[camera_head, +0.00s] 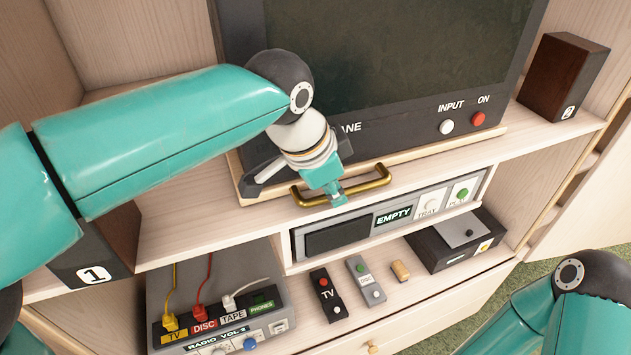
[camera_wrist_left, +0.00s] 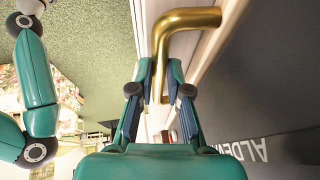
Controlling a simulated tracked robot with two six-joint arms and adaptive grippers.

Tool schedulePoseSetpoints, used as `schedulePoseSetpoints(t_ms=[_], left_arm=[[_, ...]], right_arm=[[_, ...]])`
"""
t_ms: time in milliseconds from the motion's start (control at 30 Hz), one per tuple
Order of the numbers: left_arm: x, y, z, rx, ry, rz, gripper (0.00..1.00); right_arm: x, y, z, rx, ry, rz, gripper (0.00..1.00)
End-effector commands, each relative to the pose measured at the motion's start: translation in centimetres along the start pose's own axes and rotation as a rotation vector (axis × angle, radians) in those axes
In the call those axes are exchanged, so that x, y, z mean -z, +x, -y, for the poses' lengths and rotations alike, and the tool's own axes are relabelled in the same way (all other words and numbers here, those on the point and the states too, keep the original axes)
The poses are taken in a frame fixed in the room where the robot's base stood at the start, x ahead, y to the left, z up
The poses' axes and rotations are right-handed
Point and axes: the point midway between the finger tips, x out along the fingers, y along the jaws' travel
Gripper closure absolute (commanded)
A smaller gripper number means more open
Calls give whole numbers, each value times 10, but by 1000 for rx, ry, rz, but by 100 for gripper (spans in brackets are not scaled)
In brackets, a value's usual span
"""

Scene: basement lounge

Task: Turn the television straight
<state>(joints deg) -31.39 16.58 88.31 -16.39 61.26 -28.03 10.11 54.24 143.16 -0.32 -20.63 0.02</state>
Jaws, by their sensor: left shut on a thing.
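The television (camera_head: 385,50) has a dark screen and a grey front with a white and a red button. It stands on a pale wooden base board (camera_head: 440,148) on the shelf. The board's front edge runs roughly along the shelf's front edge. A brass handle (camera_head: 372,184) sits at the front of the board. My left gripper (camera_head: 335,196) is shut on the handle's bar. In the left wrist view, the fingers (camera_wrist_left: 161,82) flank the brass handle (camera_wrist_left: 187,20), with the television's front (camera_wrist_left: 265,95) at the right. My right gripper is outside both views.
Speakers marked 1 (camera_head: 95,262) and 2 (camera_head: 565,78) stand left and right of the television. Below are a disc player (camera_head: 340,238), a radio box (camera_head: 270,300) with plugged cables, two remotes (camera_head: 328,293) (camera_head: 366,278) and a black box (camera_head: 455,243).

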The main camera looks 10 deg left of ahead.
Motion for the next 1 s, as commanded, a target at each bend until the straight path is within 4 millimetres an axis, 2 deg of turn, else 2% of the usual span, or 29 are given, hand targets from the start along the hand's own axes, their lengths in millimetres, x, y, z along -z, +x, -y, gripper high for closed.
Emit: schedulePoseSetpoints(t_ms=[200, 233, 367, 400, 767, 867, 1000], left_arm=[[0, 0, 1, 3, 0, -3, 100], [0, 0, 1, 2, 0, -3, 82], [0, 0, 1, 1, 1, -3, 60], [1, 0, 1, 1, 2, -2, 59], [1, -4, 0, 0, 4, -2, 59], [2, -13, 1, 1, 4, -5, 59], [2, -36, 1, 2, 4, -7, 59]], right_arm=[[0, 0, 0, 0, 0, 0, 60], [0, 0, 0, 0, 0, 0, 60], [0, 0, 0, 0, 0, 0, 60], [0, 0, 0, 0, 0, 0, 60], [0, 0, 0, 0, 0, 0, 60], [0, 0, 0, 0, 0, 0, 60], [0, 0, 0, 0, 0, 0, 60]])
